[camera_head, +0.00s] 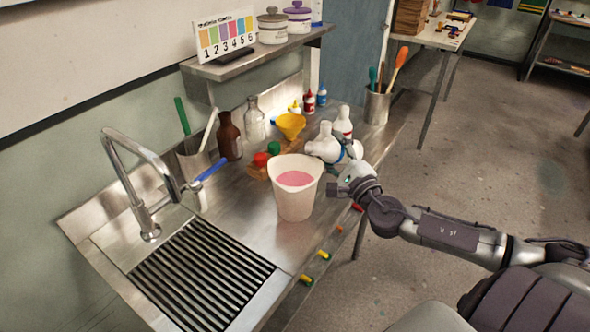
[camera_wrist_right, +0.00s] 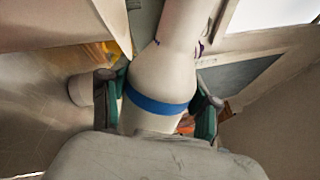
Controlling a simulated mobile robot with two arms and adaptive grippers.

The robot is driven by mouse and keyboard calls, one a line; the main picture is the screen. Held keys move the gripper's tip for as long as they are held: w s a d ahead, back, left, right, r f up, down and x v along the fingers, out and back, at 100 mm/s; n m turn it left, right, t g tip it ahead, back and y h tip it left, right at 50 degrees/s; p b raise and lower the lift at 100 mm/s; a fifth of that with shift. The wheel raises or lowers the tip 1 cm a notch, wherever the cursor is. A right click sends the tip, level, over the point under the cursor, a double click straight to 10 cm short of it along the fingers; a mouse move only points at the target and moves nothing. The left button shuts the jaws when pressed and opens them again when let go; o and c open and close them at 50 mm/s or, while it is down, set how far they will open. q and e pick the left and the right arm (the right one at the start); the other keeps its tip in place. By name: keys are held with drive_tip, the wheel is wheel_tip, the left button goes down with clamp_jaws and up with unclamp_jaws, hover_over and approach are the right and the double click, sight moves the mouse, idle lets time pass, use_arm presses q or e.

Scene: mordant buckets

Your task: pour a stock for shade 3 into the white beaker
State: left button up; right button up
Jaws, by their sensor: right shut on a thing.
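The white beaker (camera_head: 297,202) stands upright on the steel counter with pink liquid (camera_head: 296,179) in it. My right gripper (camera_head: 350,162) is shut on a white bottle (camera_head: 322,148) with a blue band, just behind and right of the beaker. The bottle seems tilted to the left; its mouth is hard to make out, and no stream shows. In the right wrist view the fingers (camera_wrist_right: 158,108) close on both sides of the bottle (camera_wrist_right: 164,78) at its blue band. A numbered colour card (camera_head: 225,35) stands on the shelf. My left gripper is out of view.
Another white bottle (camera_head: 343,122), a yellow funnel (camera_head: 291,125), a brown bottle (camera_head: 229,136) and a clear bottle (camera_head: 255,119) stand behind the beaker. A utensil pot (camera_head: 377,108) is at the back right. The tap (camera_head: 150,190) and drain rack (camera_head: 200,272) are at left.

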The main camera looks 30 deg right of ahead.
drive_tip(key=shift+r+n, duration=0.5)
drive_tip(key=shift+n, duration=0.2)
idle(1.2)
drive_tip(key=shift+a+r+n+y+p, duration=0.3)
drive_tip(key=shift+a+r+n+p, duration=0.3)
drive_tip(key=shift+n+p, duration=0.6)
idle(2.1)
